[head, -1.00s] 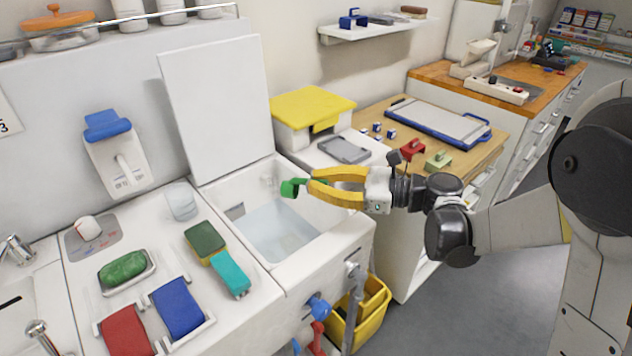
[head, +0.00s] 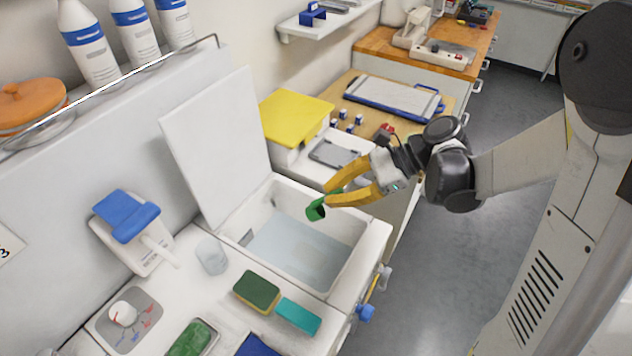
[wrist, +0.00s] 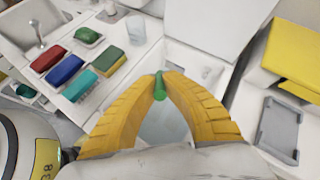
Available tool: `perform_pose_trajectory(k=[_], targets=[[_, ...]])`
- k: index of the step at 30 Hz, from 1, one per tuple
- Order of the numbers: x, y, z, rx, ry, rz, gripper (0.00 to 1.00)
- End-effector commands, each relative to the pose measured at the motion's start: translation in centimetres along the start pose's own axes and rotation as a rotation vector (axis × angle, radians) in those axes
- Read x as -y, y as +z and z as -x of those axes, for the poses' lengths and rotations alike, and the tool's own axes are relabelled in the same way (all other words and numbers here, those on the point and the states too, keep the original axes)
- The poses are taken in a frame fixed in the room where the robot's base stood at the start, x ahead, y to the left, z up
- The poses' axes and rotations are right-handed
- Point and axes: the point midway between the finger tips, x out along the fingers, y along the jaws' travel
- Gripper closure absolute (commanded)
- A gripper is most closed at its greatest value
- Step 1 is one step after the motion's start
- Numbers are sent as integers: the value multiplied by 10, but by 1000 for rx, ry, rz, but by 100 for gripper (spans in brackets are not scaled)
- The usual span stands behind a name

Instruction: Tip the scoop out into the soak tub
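My gripper (head: 343,193) has yellow fingers shut on the green scoop (head: 317,210). The scoop is held above the right part of the soak tub (head: 351,282), tilted with its cup toward the lower left. The tub is a white basin with its lid raised and pale water inside. In the wrist view the gripper's fingertips (wrist: 160,82) meet around the scoop's green handle (wrist: 160,90), seen nearly end-on. The scoop's cup and whatever it holds are hidden there. I cannot see any contents leaving the scoop.
A clear cup (head: 212,256), a green-topped sponge (head: 257,291) and a teal block (head: 298,316) stand on the counter left of the tub. The raised white lid (head: 215,145) is behind the tub. A yellow-lidded box (head: 296,117) is beyond it.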

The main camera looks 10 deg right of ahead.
Motion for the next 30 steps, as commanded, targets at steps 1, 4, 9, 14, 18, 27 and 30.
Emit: perform_pose_trajectory(k=[1,4,9,14,18,27,30], targets=[[0,3,0,-12,3,1,100],[1,7,-1,-47,11,2,100],[2,15,-5,-133,29,2,100],[4,21,-9,-223,45,2,100],[5,27,-13,-306,61,3,100],[7,41,-27,-524,105,6,100],[8,44,-38,-649,130,7,100]])
